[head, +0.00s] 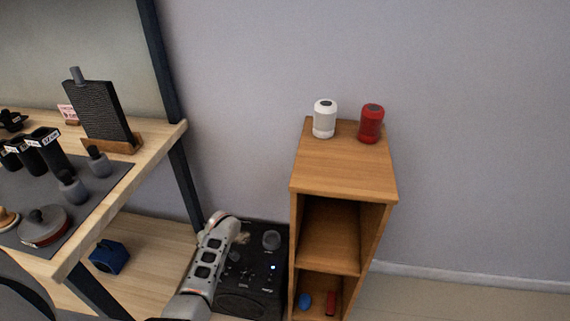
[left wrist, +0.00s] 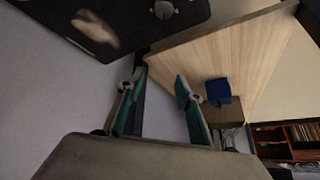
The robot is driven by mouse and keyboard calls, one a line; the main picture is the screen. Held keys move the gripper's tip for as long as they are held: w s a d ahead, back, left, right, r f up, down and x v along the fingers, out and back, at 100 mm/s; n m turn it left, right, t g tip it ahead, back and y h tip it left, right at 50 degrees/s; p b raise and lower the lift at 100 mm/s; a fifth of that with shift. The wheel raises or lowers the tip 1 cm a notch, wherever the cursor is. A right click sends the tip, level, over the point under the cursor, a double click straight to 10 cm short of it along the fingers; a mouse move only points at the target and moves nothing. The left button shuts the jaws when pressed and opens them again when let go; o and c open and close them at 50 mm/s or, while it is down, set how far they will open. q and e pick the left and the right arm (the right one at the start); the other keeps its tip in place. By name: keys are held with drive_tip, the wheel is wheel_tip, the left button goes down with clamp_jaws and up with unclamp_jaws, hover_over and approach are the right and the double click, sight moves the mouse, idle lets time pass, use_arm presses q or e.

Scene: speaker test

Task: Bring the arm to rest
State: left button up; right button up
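My left arm comes into the head view from the bottom, beside the black control box or speaker with knobs (head: 262,275). Its gripper cannot be made out there. In the left wrist view my left gripper (left wrist: 157,88) is open, with two teal-padded fingers apart and nothing between them. Beyond the fingers are the wall and a pale wooden shelf board (left wrist: 225,55). A black surface with a bright patch (left wrist: 95,28) is at the upper left. My right gripper is not in view.
A wooden cabinet (head: 345,178) bears a white speaker (head: 324,119) and a red speaker (head: 371,124). At left, a table (head: 150,148) holds several microphones and a dark panel (head: 99,110). A blue box (head: 109,257) sits on its lower shelf, also in the wrist view (left wrist: 218,91).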

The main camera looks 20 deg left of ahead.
sight(247, 272)
use_arm(q)
drive_tip(key=s+d+f+h, duration=0.1)
drive_tip(key=d+f, duration=0.3)
drive_tip(key=d, duration=1.3)
drive_tip(key=shift+f+h, duration=0.15)
drive_tip(key=shift+h, duration=0.65)
drive_tip(key=shift+m, duration=0.3)
drive_tip(key=shift+x, duration=2.55)
drive_tip(key=shift+w+x, duration=0.25)
drive_tip(key=shift+x, duration=0.75)
drive_tip(key=shift+a+f, duration=0.2)
drive_tip(key=shift+a, duration=0.1)
drive_tip(key=shift+s, duration=0.1)
